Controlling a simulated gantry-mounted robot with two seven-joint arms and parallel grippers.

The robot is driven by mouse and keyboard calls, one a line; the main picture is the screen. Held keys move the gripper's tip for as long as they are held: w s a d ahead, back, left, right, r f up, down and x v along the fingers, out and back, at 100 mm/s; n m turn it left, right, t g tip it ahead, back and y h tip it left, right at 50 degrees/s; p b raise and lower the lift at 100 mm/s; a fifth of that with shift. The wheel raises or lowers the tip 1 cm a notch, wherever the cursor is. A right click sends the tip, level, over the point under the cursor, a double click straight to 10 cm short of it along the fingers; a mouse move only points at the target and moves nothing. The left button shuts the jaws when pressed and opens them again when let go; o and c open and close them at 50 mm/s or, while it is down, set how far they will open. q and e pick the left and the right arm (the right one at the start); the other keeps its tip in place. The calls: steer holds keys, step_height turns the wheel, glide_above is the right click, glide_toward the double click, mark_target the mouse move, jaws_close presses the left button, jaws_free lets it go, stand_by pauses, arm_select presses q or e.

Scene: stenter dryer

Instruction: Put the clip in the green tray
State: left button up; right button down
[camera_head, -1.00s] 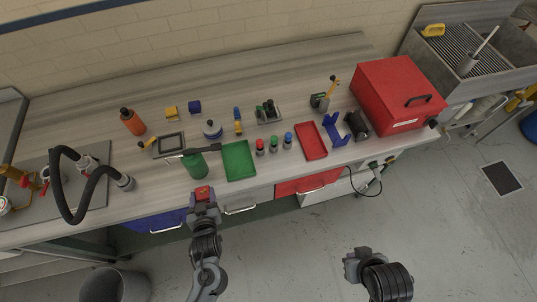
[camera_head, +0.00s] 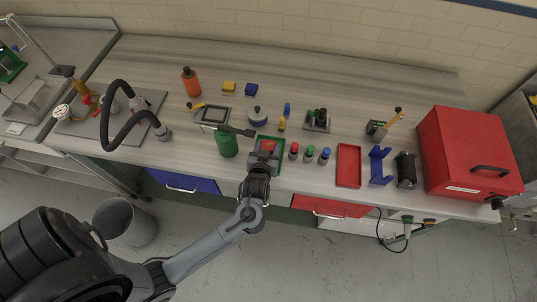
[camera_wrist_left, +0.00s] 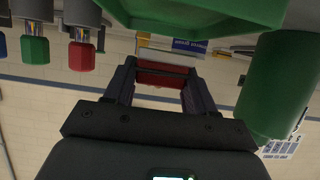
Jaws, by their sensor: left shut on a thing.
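My left gripper (camera_head: 265,150) is over the green tray (camera_head: 281,160) in the head view and hides much of it. The gripper is shut on a red piece, the clip (camera_head: 267,145), which also shows between the fingers in the left wrist view (camera_wrist_left: 160,78). The fingers partly cover the clip. In the wrist view the green tray (camera_wrist_left: 205,12) fills the top edge, near the fingertips; I cannot tell whether the clip touches it. My right gripper is not in view.
A green canister (camera_head: 227,145) stands just left of the tray. Several small bottles with coloured parts, including a red one (camera_head: 293,151), stand to its right. A red tray (camera_head: 348,166) lies farther right. A black hose (camera_head: 112,105) arches at left.

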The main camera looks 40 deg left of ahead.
arm_select(q)
step_height(320, 180, down, 3)
steer(key=shift+f, duration=0.35)
steer(key=shift+f+b, duration=0.15)
steer(key=shift+b, duration=0.15)
steer(key=o, duration=1.3)
steer(key=shift+o, duration=0.2)
